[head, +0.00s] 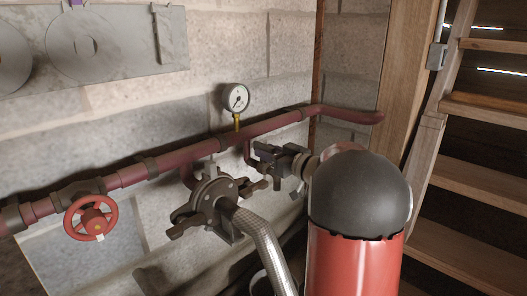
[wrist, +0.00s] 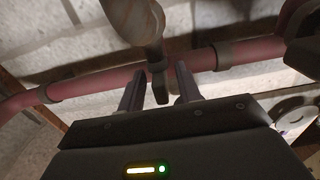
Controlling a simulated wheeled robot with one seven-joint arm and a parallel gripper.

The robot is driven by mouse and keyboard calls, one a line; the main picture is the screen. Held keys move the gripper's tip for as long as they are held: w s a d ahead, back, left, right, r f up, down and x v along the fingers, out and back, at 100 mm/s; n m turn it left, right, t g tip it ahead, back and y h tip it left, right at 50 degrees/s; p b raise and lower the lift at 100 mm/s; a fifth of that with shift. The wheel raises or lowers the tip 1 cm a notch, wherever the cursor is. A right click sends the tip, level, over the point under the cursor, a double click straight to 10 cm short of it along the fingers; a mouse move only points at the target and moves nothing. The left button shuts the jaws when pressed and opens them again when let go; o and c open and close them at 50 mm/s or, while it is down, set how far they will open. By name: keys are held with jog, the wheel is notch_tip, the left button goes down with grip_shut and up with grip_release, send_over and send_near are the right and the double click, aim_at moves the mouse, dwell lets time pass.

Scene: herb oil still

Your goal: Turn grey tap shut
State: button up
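The grey tap (wrist: 148,42) shows at the top middle of the wrist view as a rounded grey-brown body with a narrower piece reaching towards the red pipe. My gripper (wrist: 158,90) has its two fingers apart, one on each side of that narrow end. A gap seems to show on both sides, and I cannot tell whether either finger touches it. In the head view my gripper (head: 266,165) is just below the red pipe, right of the flanged coupling. There the tap is mostly hidden by the gripper and I cannot make out its handle.
The red pipe (head: 180,156) runs along the block wall. A red handwheel (head: 91,218) sits at left, a gauge (head: 236,97) above the pipe. A flanged coupling (head: 214,200) with a braided hose (head: 262,243) stands close to my gripper. Wooden stairs (head: 465,185) are at right.

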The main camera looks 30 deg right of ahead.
jog(key=shift+x, duration=1.1)
jog(key=shift+c, duration=0.2)
grip_shut()
jog(key=shift+a+m+h+b, duration=0.1)
jog(key=shift+m+h+b, duration=0.45)
jog(key=shift+h, duration=0.35)
jog(key=m+t+h+b, duration=0.1)
jog(key=m+h+b, duration=0.1)
jog(key=h, duration=0.1)
jog(key=shift+f, duration=0.15)
jog(key=shift+m+h+b, duration=0.75)
jog(key=shift+h+b, duration=0.1)
jog(key=shift+h, duration=0.35)
jog(key=shift+r, duration=0.25)
jog(key=shift+o, duration=0.2)
grip_release()
